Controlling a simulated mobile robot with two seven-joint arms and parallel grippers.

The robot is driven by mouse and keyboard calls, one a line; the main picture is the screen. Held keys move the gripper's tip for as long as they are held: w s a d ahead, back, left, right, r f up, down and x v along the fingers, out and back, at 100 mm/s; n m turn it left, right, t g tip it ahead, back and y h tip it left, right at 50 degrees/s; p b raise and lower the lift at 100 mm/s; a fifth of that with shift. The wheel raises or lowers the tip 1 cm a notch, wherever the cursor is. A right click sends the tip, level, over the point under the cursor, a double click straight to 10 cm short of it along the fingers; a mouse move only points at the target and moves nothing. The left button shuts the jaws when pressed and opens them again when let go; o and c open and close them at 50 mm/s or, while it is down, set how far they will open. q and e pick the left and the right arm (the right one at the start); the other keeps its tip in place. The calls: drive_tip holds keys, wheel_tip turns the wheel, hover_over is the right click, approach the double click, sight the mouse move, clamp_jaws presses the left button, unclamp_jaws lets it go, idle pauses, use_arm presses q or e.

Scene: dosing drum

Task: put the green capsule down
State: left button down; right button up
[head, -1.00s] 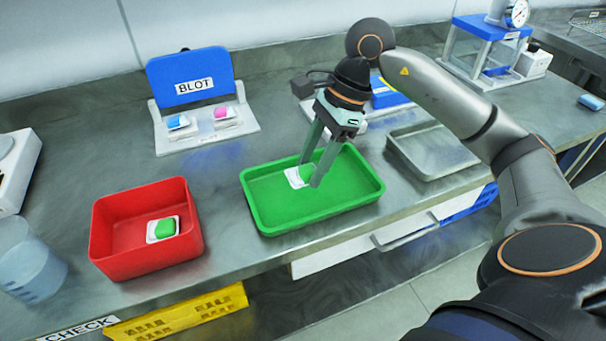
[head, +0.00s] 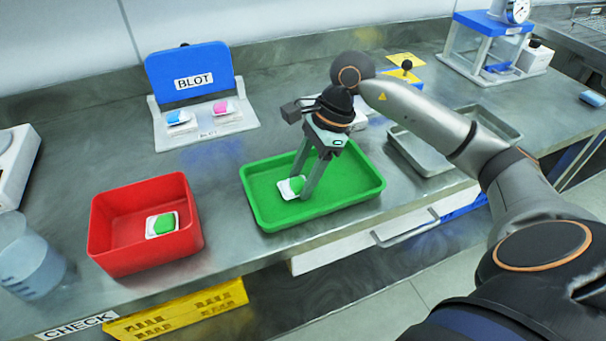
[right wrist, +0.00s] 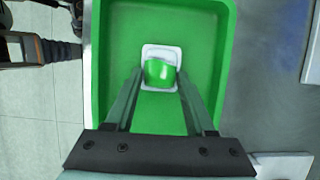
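The green capsule (head: 297,185) is a green pod on a white backing. It is low in the green tray (head: 350,194), at or just above its floor; I cannot tell if it touches. My right gripper (head: 301,188) points down into the tray, with its fingers at the capsule's sides. In the right wrist view the capsule (right wrist: 160,70) sits between the fingertips, which appear closed on its white backing. A second green capsule (head: 163,225) lies in the red bin (head: 150,257). My left gripper is not in view.
A blue BLOT stand (head: 190,75) holds a blue pod (head: 178,118) and a pink pod (head: 221,106) behind. A grey metal tray (head: 420,155) is right of the green tray. A beaker (head: 30,262) stands at the left edge. The green tray is otherwise empty.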

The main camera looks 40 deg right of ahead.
drive_tip(key=o, duration=0.4)
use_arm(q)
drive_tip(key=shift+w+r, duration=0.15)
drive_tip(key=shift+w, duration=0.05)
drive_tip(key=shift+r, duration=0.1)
use_arm(e)
drive_tip(key=shift+r, duration=0.15)
drive_tip(key=shift+d+r, duration=0.1)
drive_tip(key=shift+r, duration=0.2)
use_arm(q)
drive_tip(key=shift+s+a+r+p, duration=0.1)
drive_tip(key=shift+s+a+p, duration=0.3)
drive_tip(key=shift+p, duration=0.35)
use_arm(e)
drive_tip(key=v, duration=1.1)
drive_tip(key=shift+s+d+r, duration=0.1)
drive_tip(key=shift+d+r, duration=0.1)
drive_tip(key=shift+r, duration=0.05)
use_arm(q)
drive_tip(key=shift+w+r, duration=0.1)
use_arm(e)
drive_tip(key=shift+s+f, duration=0.1)
